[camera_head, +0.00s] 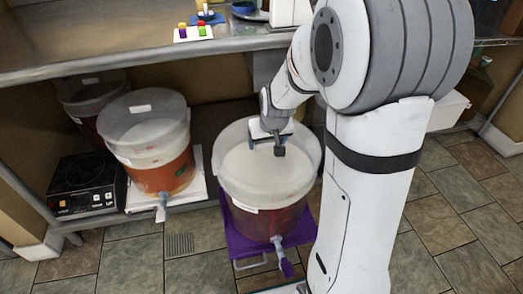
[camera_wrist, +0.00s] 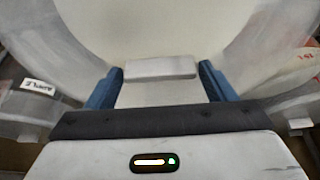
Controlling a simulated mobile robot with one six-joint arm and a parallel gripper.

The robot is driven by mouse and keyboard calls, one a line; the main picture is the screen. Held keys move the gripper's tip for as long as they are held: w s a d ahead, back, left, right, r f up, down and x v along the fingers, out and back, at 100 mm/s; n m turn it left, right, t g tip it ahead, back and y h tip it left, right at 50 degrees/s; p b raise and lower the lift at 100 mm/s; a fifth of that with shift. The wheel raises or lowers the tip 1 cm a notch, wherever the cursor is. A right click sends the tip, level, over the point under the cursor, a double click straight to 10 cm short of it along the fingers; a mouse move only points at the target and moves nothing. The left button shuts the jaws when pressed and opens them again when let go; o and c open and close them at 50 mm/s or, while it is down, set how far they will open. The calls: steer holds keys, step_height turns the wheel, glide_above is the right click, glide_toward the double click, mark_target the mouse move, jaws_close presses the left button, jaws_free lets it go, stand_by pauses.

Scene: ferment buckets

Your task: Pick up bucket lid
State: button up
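The bucket lid (camera_head: 250,165) is a pale disc on top of the front bucket (camera_head: 268,217), which holds dark red liquid and stands on a purple base. The lid fills the upper middle of the wrist view (camera_wrist: 160,30). My gripper (camera_head: 268,145) is over the lid, pointing down at it. In the wrist view, the two blue fingers of my gripper (camera_wrist: 160,75) are wide apart. A pale raised bar (camera_wrist: 160,68), seemingly the lid's handle, lies between the fingertips, very close to both. I see no clear grip on it. The lid appears seated on the bucket.
A bucket of orange liquid (camera_head: 150,150) stands to the left, with another bucket (camera_head: 85,100) behind it. A black hotplate (camera_head: 85,185) is at far left. The steel counter (camera_head: 110,45) overhangs behind.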

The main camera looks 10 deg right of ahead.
steer(key=c, duration=0.7)
steer(key=shift+c, duration=0.6)
steer(key=shift+r, duration=0.2)
